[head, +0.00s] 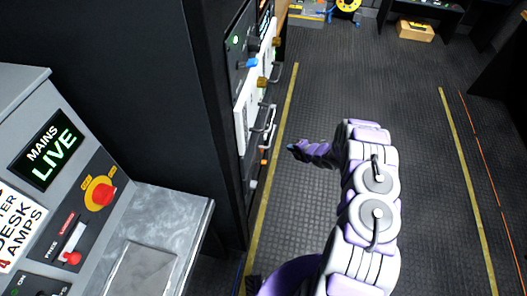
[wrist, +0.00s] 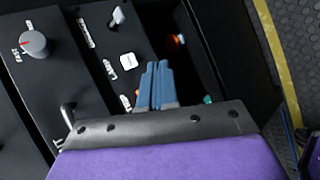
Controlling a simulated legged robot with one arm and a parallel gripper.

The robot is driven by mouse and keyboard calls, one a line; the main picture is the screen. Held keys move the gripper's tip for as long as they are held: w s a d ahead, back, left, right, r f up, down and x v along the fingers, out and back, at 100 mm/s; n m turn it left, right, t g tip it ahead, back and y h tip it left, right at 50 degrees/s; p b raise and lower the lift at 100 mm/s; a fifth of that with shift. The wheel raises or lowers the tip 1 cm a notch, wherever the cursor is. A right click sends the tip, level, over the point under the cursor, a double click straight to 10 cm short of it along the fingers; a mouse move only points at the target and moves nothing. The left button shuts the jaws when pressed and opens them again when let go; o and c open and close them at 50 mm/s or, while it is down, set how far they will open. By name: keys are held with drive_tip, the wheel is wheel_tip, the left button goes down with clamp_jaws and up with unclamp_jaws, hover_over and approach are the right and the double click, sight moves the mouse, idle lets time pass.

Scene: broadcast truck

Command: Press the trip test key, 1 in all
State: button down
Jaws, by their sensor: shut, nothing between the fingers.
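My gripper (head: 292,147) reaches toward the rack of panels from the right in the head view. In the wrist view its two blue fingers (wrist: 156,66) are shut together and empty, over a black panel. A small white square key (wrist: 128,61) is on that panel, just left of the fingertips, and appears apart from them. An orange lit part (wrist: 179,40) is to the right of the fingertips. The fingers hide part of the panel.
A grey knob (wrist: 34,43) and a toggle switch (wrist: 116,16) are near the key. A grey desk (head: 180,212) with a MAINS LIVE sign (head: 47,151) and a red button (head: 103,194) stands at left. Rack handles (head: 262,131) stick out.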

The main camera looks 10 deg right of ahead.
drive_tip(key=w+a+f+y+p, duration=0.1)
drive_tip(key=a+f+p, duration=0.1)
drive_tip(key=a, duration=0.7)
drive_tip(key=shift+n+p, duration=0.3)
drive_tip(key=shift+p, duration=0.3)
drive_tip(key=shift+d, duration=0.2)
drive_tip(key=shift+a, duration=0.15)
idle(1.8)
drive_tip(key=shift+w+a+r, duration=0.1)
drive_tip(key=shift+a, duration=0.25)
